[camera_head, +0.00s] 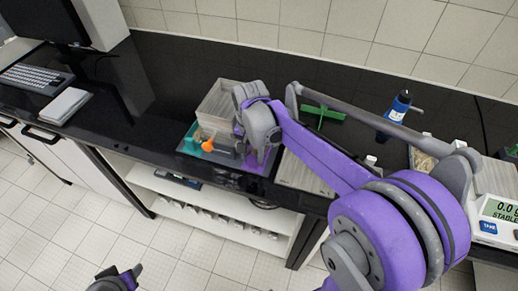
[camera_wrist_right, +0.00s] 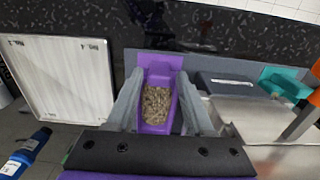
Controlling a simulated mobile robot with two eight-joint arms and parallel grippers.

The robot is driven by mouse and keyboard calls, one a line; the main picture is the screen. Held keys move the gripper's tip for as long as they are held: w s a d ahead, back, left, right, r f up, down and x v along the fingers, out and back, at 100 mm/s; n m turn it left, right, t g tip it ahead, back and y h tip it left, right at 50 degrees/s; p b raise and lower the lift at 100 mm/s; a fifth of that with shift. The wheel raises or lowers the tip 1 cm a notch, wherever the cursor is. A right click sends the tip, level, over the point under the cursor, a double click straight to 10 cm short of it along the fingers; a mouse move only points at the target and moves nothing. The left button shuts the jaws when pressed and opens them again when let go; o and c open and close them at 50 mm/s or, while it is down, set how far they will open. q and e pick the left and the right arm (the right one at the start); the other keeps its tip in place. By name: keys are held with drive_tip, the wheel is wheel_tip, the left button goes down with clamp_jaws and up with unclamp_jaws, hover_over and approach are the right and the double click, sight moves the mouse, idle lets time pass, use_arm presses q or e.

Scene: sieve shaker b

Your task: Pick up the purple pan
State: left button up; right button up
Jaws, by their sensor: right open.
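The purple pan (camera_wrist_right: 158,68) lies in the middle of the right wrist view, with brown granular material (camera_wrist_right: 157,106) in it. My right gripper (camera_wrist_right: 157,88) is open, with one grey finger on each side of the pan; I cannot tell whether they touch it. In the head view my right gripper (camera_head: 256,150) points down at the counter's front part and hides most of the pan. My left gripper (camera_head: 118,279) is at the bottom left, low in front of the counter, and its jaws are unclear.
A stack of pale trays (camera_head: 217,103) and an orange item (camera_head: 207,146) are close left of my right gripper. A flat pale tray (camera_head: 304,173) lies to its right. A blue bottle (camera_head: 396,112) and a scale (camera_head: 497,222) are farther right. The counter's left part has clear room.

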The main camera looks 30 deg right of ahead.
wheel_tip(320, 180, down, 2)
drive_tip(key=shift+f, duration=0.25)
clamp_jaws()
drive_tip(key=shift+r, duration=0.1)
